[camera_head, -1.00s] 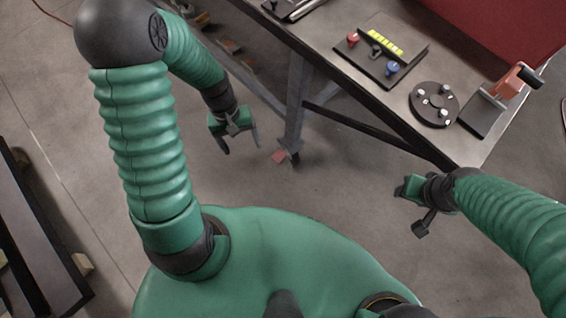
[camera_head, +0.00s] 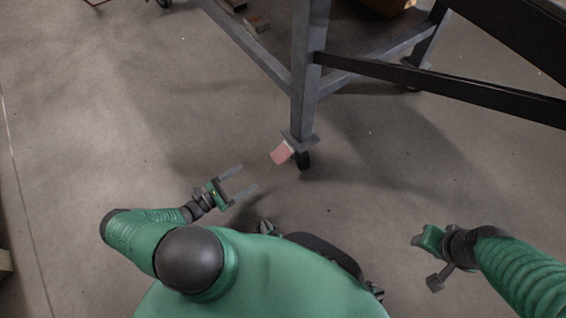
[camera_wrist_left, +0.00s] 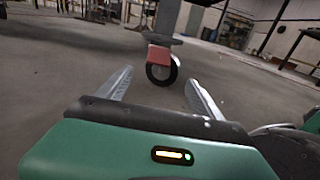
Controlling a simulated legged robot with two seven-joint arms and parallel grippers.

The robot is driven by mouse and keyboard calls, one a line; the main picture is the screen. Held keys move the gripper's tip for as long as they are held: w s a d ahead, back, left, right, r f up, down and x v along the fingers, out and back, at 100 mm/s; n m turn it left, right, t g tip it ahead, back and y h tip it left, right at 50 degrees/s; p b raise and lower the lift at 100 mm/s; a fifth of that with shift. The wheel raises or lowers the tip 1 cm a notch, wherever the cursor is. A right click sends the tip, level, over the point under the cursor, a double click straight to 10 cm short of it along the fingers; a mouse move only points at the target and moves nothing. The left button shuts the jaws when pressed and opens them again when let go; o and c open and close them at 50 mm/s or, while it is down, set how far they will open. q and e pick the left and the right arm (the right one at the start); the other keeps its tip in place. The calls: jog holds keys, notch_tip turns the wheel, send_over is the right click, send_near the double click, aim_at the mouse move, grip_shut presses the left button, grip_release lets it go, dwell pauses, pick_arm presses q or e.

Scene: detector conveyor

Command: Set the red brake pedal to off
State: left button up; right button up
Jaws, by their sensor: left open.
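The red brake pedal (camera_head: 283,153) sticks out from the caster wheel (camera_head: 303,160) at the foot of a grey table leg (camera_head: 307,90). In the left wrist view the pedal (camera_wrist_left: 158,57) is ahead, in front of the black wheel (camera_wrist_left: 161,76), between my fingers in the picture. My left gripper (camera_head: 248,180) is open and empty, low near the floor, a short way left of and nearer than the pedal, not touching it. My right gripper (camera_head: 424,240) is at the right, away from the pedal; its finger opening is too small to tell.
Grey table frame bars (camera_head: 253,52) run back left from the leg, and a dark bar (camera_head: 440,87) runs right. The floor (camera_head: 150,130) around the pedal is clear.

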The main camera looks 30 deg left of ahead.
pick_arm(q)
jog(key=b+x, duration=0.2)
jog(key=x, duration=0.3)
jog(key=b+x, duration=0.2)
jog(key=x, duration=0.3)
jog(key=b+x, duration=0.2)
jog(key=x, duration=0.3)
jog(key=shift+w+d+f+b, duration=0.1)
jog(key=shift+w+f+b, duration=0.2)
jog(key=shift+w, duration=0.1)
jog(key=shift+w+r, duration=0.15)
jog(key=shift+w, duration=0.15)
grip_shut()
